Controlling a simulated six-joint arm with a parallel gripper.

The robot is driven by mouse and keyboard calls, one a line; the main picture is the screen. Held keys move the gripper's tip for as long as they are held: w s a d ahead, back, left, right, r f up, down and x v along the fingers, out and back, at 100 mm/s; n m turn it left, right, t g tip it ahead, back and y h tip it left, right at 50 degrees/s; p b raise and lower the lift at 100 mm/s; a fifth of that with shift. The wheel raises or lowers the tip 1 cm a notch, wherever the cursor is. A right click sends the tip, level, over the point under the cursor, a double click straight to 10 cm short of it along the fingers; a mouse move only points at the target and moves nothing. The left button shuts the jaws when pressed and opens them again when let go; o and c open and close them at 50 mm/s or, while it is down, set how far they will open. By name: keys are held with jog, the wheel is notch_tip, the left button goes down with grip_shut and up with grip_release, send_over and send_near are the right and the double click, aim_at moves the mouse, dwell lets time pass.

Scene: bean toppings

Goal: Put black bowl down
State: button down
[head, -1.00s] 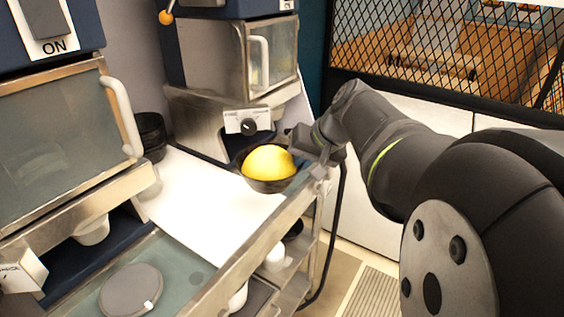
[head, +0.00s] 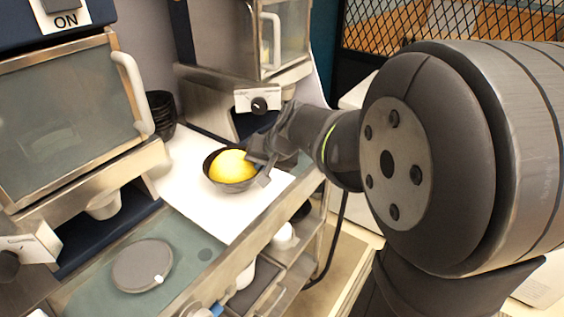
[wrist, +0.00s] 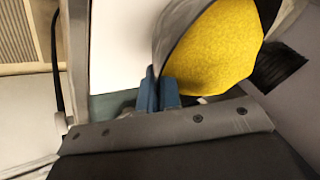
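The black bowl (head: 231,185) holds a rounded yellow mass (head: 233,166) and is over the white board (head: 187,187) in the head view. I cannot tell whether its base touches the board. My gripper (head: 262,170) is at the bowl's right rim. In the wrist view the blue fingertips (wrist: 163,92) are closed together on the bowl's wall (wrist: 177,42), with the yellow mass (wrist: 222,48) beside them. The bowl looks about level in the head view.
A stack of black bowls (head: 161,113) stands behind the board at left. Dispensers with a glass front (head: 70,118) and a knob (head: 259,105) border the board. A grey round lid (head: 142,266) lies at front left. Bare board surrounds the bowl.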

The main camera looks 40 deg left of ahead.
jog(key=shift+f, duration=1.15)
jog(key=shift+f, duration=0.15)
jog(key=c, duration=1.6)
grip_release()
jog(key=shift+r, duration=0.2)
jog(key=v, duration=1.2)
